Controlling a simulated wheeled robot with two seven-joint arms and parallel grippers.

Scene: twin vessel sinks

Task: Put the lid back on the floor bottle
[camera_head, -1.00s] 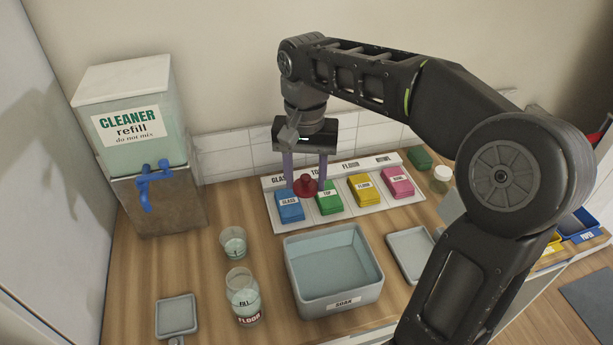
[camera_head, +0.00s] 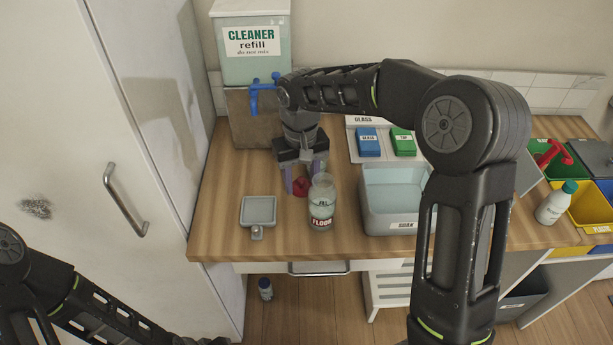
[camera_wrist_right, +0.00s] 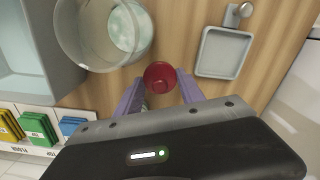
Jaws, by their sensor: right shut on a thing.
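The floor bottle (camera_head: 321,207) is a clear, open-topped vessel with pale liquid and a red FLOOR label. It stands upright on the wooden counter. My right gripper (camera_head: 304,184) is shut on the red lid (camera_head: 300,187), just left of the bottle. In the right wrist view, the lid (camera_wrist_right: 160,77) sits between the purple fingers (camera_wrist_right: 161,98), beside the bottle's open rim (camera_wrist_right: 66,45), with no lid on the bottle. Its exact height above the counter is unclear. Only part of my left arm shows at bottom left; its gripper is out of frame.
A grey soak basin (camera_head: 394,224) stands right of the bottle, and a small grey tray (camera_head: 258,211) lies to the left. The cleaner refill tank (camera_head: 252,45) with blue tap stands behind. A white bottle (camera_head: 553,204) and coloured bins (camera_head: 583,208) are at right.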

